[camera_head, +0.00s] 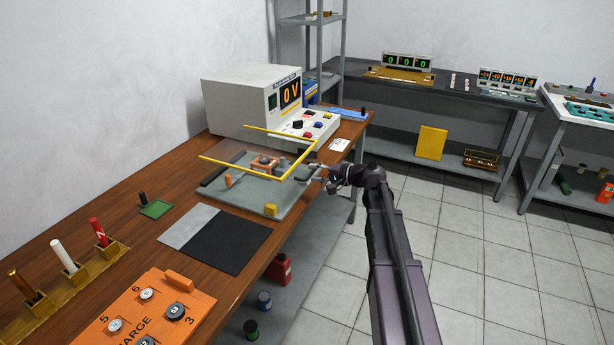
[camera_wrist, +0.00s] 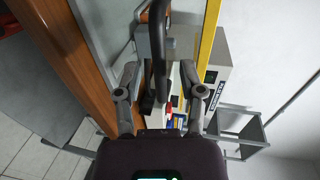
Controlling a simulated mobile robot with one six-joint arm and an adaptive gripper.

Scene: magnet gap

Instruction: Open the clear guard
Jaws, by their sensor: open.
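The clear guard (camera_head: 258,137) is a see-through cover with yellow edges over a grey base plate (camera_head: 239,198) on the wooden bench. One yellow edge (camera_wrist: 208,40) shows in the wrist view. Under the guard sits an orange-brown part (camera_head: 264,164). My gripper (camera_head: 322,174) is open beside the guard's right-hand edge. In the wrist view my gripper (camera_wrist: 159,72) has its fingers apart, with a dark bar (camera_wrist: 160,45) running between them. I cannot tell whether the fingers touch the bar.
A meter box (camera_head: 255,95) reading 0 V stands behind the guard. A dark mat (camera_head: 228,240), an orange charge tray (camera_head: 150,310) and a tube rack (camera_head: 75,280) lie nearer. Open floor lies right of the bench.

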